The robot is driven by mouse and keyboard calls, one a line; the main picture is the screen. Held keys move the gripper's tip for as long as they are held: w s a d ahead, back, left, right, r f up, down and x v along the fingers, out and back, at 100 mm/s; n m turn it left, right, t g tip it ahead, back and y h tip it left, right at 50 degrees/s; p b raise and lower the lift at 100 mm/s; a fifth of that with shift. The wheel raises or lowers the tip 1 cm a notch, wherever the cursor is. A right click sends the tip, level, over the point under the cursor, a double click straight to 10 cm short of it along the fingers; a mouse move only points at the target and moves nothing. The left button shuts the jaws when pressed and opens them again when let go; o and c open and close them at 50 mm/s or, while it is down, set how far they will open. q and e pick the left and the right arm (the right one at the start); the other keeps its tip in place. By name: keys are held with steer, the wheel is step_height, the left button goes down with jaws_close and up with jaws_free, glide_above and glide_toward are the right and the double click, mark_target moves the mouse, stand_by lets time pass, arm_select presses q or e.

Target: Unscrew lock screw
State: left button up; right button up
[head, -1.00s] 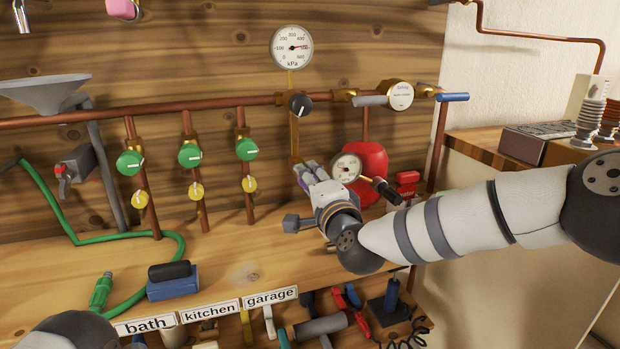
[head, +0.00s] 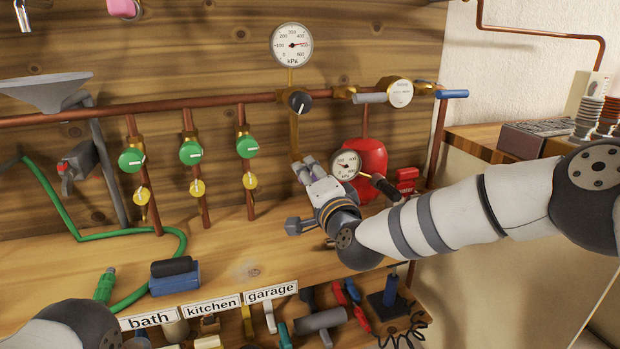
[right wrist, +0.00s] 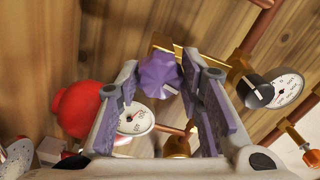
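The lock screw appears to be the purple lobed knob (right wrist: 160,76) at the lower end of a brass bracket (head: 294,134), which shows below the pipe in the head view. My right gripper (head: 307,168) reaches up to the bracket's lower end and hides the knob in the head view. In the right wrist view my right gripper's (right wrist: 161,84) purple-padded fingers stand apart, one on each side of the knob. Whether the pads touch it is not clear. My left gripper is not in view; only a piece of my left arm shows at the lower left.
A black knob (head: 299,101) and a large pressure gauge (head: 291,45) sit above the bracket. A small gauge (head: 345,164) and a red tank (head: 366,167) stand close beside my right gripper. Green valves (head: 190,152) line the pipes to the left.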

steer(key=shift+o, duration=1)
steer(key=v, duration=1.2)
steer(key=shift+r, duration=0.1)
